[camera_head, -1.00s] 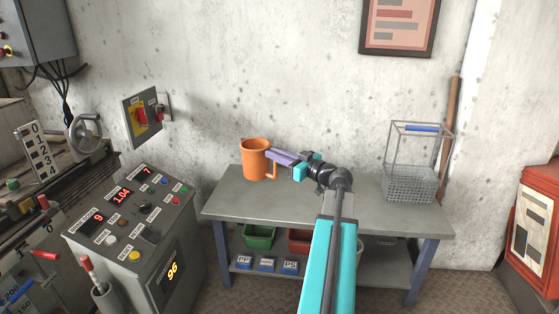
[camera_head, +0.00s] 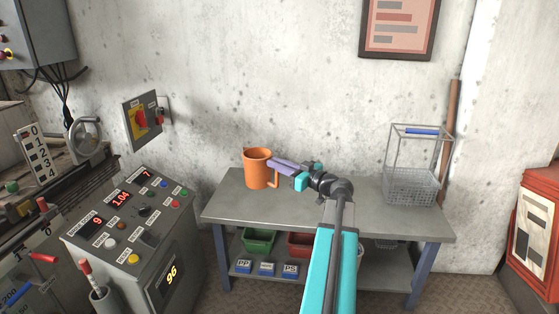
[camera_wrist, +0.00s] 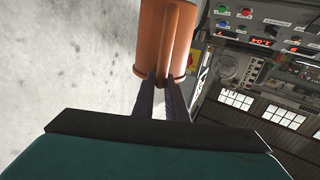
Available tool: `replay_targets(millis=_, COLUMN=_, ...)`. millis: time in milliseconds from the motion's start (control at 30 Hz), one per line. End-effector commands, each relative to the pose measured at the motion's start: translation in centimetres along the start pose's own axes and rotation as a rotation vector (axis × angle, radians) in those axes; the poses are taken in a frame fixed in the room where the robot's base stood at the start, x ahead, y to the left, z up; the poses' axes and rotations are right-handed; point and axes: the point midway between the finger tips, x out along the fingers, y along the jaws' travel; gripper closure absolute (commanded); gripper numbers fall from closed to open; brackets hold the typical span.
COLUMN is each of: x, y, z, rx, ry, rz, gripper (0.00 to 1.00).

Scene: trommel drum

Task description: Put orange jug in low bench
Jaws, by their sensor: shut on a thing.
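The orange jug (camera_head: 257,168) is upright at the back left of the low bench (camera_head: 350,218), with its handle towards the right. My gripper (camera_head: 273,164) reaches it from the right and is shut on the jug, at its handle side. In the wrist view the jug (camera_wrist: 167,40) fills the top middle, and my gripper's two fingers (camera_wrist: 163,85) close around its handle. I cannot tell whether the jug's base touches the bench top or hangs just above it.
A wire basket (camera_head: 410,185) stands at the bench's right end. Green (camera_head: 258,240) and red (camera_head: 300,243) bins and small labelled boxes (camera_head: 267,268) sit on the shelf below. A control console (camera_head: 135,225) stands close to the left. The front of the bench top is clear.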

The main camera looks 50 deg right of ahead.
Motion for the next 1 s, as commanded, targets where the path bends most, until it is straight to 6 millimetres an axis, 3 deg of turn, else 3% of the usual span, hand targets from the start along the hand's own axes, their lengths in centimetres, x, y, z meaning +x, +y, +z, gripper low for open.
replay_targets(millis=1000, x=-0.1, y=-0.1, z=7.2, rx=0.000, ry=0.000, rz=-0.001, gripper=1.00)
